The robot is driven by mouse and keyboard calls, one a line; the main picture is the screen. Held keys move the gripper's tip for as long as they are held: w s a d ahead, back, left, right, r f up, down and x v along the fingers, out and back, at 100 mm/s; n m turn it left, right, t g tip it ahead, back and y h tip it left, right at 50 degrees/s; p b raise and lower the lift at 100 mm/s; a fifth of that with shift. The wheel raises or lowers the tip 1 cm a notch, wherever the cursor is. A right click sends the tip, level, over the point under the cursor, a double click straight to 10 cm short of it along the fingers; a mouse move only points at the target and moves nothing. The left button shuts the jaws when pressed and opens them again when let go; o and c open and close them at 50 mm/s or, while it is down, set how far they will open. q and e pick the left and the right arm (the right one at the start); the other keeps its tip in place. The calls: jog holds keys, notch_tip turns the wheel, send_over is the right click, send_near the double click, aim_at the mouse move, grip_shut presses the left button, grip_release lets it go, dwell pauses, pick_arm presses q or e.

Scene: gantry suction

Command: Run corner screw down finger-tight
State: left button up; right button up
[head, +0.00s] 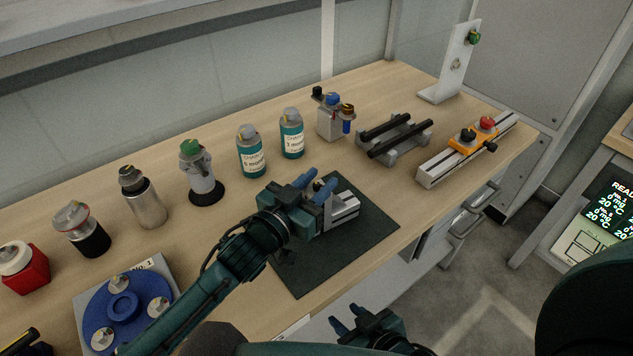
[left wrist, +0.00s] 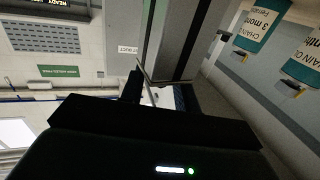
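A grey slotted metal profile with a corner bracket (head: 345,207) sits on the dark mat (head: 300,277). The corner screw cannot be made out clearly. My left gripper (head: 319,181) is at the bracket end of the profile, its blue fingers apart on either side of the bracket's upright part. In the left wrist view the profile (left wrist: 187,40) runs away from the fingers, and a thin plate edge and a small pale part show between them. My right gripper (head: 347,317) is open and empty, low in front of the bench edge.
Bottles and capped canisters, among them a teal one (head: 251,155), stand along the back. A blue round fixture (head: 122,307) is at the left. A black-barred cradle (head: 400,137) and a rail with an orange block (head: 463,143) are at the right. The mat's front is clear.

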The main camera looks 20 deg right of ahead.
jog(key=shift+w, duration=0.1)
pick_arm(q)
jog(key=b+v, duration=0.1)
jog(key=v, duration=1.2)
pick_arm(e)
jog(key=shift+s+a+f, duration=0.2)
jog(key=shift+a, duration=0.1)
pick_arm(q)
jog(key=shift+s, duration=0.1)
pick_arm(e)
jog(key=shift+w+r, duration=0.1)
jog(key=shift+w, duration=0.05)
jog(key=shift+d, duration=0.1)
